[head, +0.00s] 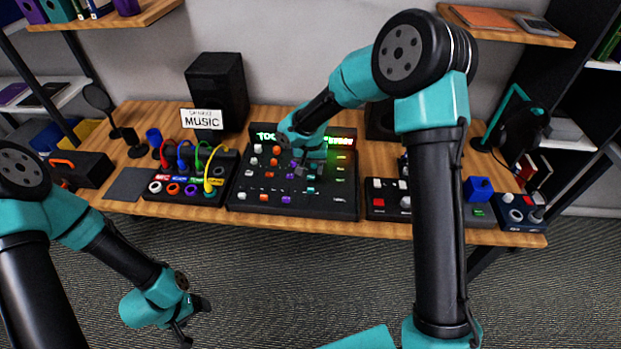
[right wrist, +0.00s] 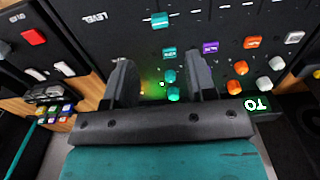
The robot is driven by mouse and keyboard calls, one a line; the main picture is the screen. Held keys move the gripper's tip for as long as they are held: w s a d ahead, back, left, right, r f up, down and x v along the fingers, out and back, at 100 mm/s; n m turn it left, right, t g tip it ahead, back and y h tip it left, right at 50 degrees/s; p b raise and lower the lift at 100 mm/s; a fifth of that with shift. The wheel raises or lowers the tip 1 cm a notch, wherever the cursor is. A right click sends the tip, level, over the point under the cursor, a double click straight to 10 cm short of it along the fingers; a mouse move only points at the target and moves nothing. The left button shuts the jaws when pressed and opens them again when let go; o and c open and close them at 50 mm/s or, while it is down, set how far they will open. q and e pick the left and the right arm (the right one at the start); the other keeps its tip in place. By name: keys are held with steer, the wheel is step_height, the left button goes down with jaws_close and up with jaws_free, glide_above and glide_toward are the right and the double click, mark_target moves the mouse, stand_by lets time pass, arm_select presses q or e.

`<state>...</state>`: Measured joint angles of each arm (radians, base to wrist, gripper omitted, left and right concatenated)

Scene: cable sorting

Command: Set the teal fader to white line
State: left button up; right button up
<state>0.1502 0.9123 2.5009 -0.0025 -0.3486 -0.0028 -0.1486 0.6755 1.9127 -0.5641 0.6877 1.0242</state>
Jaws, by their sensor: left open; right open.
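The teal fader (right wrist: 160,20) is a small teal cap on the black mixer in the right wrist view, beyond my fingertips. In the head view the teal fader (head: 311,190) is small, low on the mixer (head: 290,205). Short white marks lie near the fader slots; I cannot tell which is the white line. My right gripper (right wrist: 160,75) is open over the mixer, its fingers on either side of a column of teal knobs (right wrist: 170,75), apart from the fader. My left gripper (head: 192,322) is open and empty in front of the table.
Purple (right wrist: 210,47) and orange (right wrist: 241,67) knobs stand close to my right fingers. A cable box (head: 187,190) with coloured cables stands left of the mixer. A button box (head: 388,200) stands on its right. A black speaker (head: 218,90) stands behind.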

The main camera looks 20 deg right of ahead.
step_height(320, 180, up, 8)
steer(key=shift+f, duration=0.25)
stand_by(0.4)
